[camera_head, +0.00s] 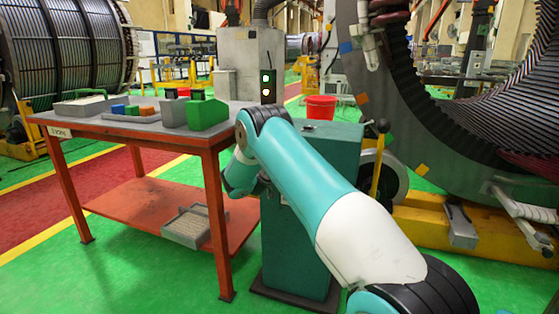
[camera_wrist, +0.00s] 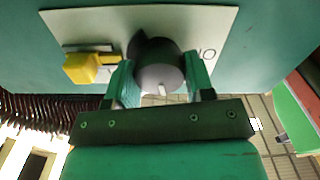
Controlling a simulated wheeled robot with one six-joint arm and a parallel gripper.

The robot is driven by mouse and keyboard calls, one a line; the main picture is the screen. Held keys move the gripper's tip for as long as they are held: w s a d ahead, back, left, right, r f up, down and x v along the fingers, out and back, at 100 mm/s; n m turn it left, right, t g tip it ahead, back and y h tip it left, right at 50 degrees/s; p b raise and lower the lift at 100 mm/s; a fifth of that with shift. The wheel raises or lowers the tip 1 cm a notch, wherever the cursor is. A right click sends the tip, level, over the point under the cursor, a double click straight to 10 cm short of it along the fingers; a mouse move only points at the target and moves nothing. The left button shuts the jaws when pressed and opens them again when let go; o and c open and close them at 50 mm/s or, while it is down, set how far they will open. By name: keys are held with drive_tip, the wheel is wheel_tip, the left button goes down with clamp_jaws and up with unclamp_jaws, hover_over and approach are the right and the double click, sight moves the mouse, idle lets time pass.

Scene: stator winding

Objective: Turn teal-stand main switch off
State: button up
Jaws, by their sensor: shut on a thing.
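The teal stand (camera_head: 302,245) stands beside the red-orange table in the head view, partly hidden by my arm. In the wrist view its teal face carries a pale plate (camera_wrist: 218,22) with a dark round main switch knob (camera_wrist: 158,50). My gripper (camera_wrist: 160,75) has one green finger on each side of this knob and is shut on it. A short white mark on the knob points toward the bottom of the picture. Letters to the right of the knob look like an upside-down ON. The lettering on the left is mostly covered. My gripper is hidden in the head view.
A yellow block-like handle (camera_wrist: 85,68) sticks out left of the knob, close to my finger. The red-orange table (camera_head: 150,134) holds green, blue and grey items. A yellow lever (camera_head: 377,172) stands right of the stand, and a red bucket (camera_head: 320,107) behind it.

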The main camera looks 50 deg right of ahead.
drive_tip(key=n, duration=0.4)
drive_tip(key=n+p, duration=0.1)
drive_tip(key=n, duration=0.3)
drive_tip(key=n+p, duration=0.1)
drive_tip(key=n, duration=0.3)
drive_tip(key=shift+n, duration=0.3)
drive_tip(key=shift+f+n+p, duration=0.1)
drive_tip(key=shift+n+p, duration=0.55)
drive_tip(key=shift+n, duration=0.95)
drive_tip(key=o, duration=0.9)
